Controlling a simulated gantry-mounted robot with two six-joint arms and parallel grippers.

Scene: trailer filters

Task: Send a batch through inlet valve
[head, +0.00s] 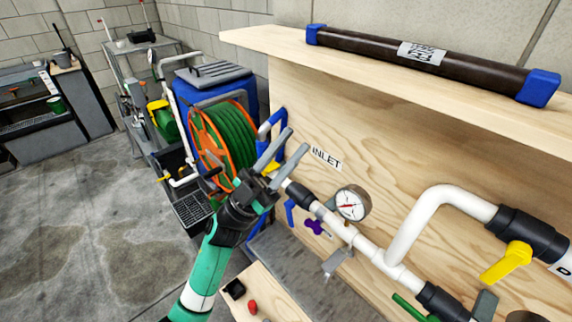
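The INLET label (326,158) is on the plywood panel, above a white pipe run (365,245) with dark fittings (300,194). A small yellow part (271,168) shows between and behind my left gripper's fingers; it may be the inlet valve's handle, but most of it is hidden. My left gripper (297,139) is open, its two fingers apart and pointing up and right, just left of the label. I cannot tell whether it touches the yellow part. A round gauge (350,203) sits on the pipe to the right. My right gripper is not in view.
A yellow-handled valve (507,262) is on the pipe at right. A dark tube with blue ends (420,55) lies on the wooden shelf above. A green hose reel (228,140) stands behind my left gripper. Open concrete floor (90,220) lies left.

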